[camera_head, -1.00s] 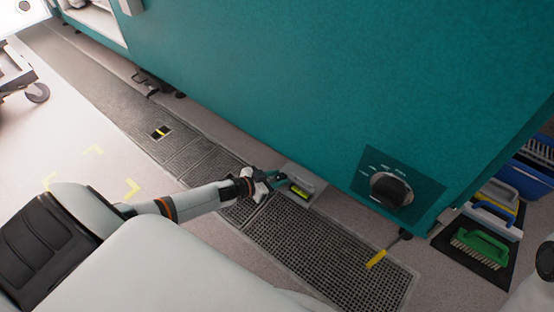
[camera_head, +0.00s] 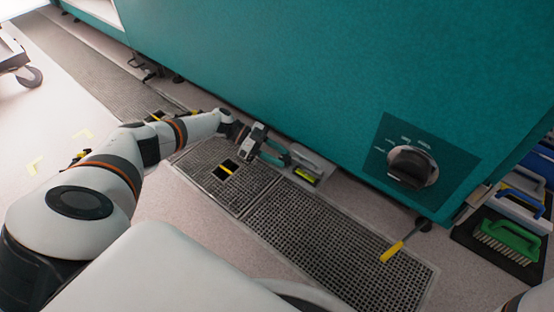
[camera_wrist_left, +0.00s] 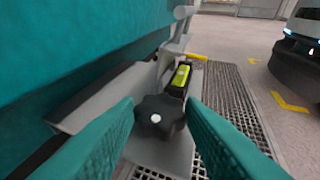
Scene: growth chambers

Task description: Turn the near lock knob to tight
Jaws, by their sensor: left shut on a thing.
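A black lobed knob (camera_wrist_left: 158,118) with a pale centre sits on a grey bracket (camera_wrist_left: 185,150) low at the teal cabinet's base. My left gripper (camera_head: 281,158) is at the bracket, and its two teal fingers stand on either side of the knob in the left wrist view. It is shut on the knob. In the head view the fingers hide most of the knob. A level with a yellow-green vial (camera_head: 306,177) sits on the bracket beside it. I cannot read any tightness mark. My right gripper is not in view.
The teal cabinet (camera_head: 290,70) stands close behind, with a black dial (camera_head: 411,166) on its panel. A yellow-handled tool (camera_head: 392,250) lies over the floor grating (camera_head: 340,240). A green brush (camera_head: 511,238) is at the right. Pale floor is free in front.

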